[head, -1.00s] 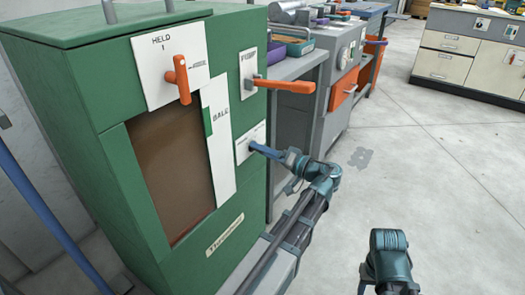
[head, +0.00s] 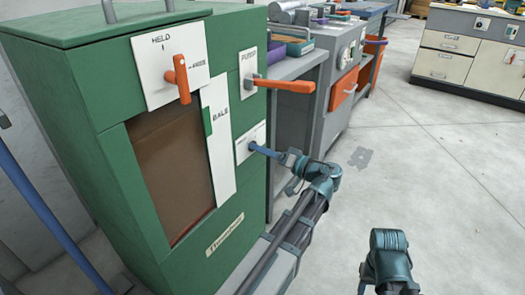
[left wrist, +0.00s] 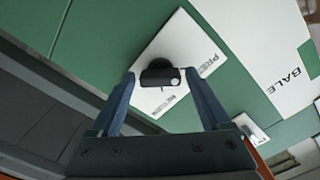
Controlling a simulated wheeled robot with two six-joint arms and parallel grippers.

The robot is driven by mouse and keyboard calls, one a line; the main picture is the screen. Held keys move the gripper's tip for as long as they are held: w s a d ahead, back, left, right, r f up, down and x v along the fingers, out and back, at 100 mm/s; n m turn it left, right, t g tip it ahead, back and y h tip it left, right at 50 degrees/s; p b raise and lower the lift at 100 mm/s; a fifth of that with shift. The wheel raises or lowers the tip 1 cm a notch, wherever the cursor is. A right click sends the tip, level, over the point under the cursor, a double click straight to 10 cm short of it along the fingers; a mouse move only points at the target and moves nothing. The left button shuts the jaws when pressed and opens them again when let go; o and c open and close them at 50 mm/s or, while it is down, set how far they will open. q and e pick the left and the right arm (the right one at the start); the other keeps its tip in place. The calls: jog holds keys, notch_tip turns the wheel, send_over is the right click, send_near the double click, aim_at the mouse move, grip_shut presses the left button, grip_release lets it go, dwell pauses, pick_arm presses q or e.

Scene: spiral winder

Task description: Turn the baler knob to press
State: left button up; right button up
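The baler is the green cabinet (head: 110,165) at the left of the head view. Its black knob (left wrist: 160,76) shows in the left wrist view on a white plate (left wrist: 197,40) lettered partly "PRE" and "RETURN". In the head view this plate (head: 243,150) is low on the right face, and my gripper hides the knob. My left gripper (head: 255,148) reaches the plate from the right. In the left wrist view its blue fingers (left wrist: 160,84) stand one on each side of the knob, with a narrow gap visible at each side.
An orange lever (head: 290,86) juts out above my left gripper. Another orange handle (head: 181,80) sits under the "HELD" and "FREE" lettering. A "BALE" strip (head: 219,138) stands beside the brown window (head: 172,170). A grey workbench (head: 300,68) is behind. The floor at right is clear.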

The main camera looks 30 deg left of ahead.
pick_arm(q)
jog(key=shift+o, duration=0.5)
jog(key=s+d, duration=0.1)
jog(key=d, duration=1.2)
jog(key=shift+d, duration=0.4)
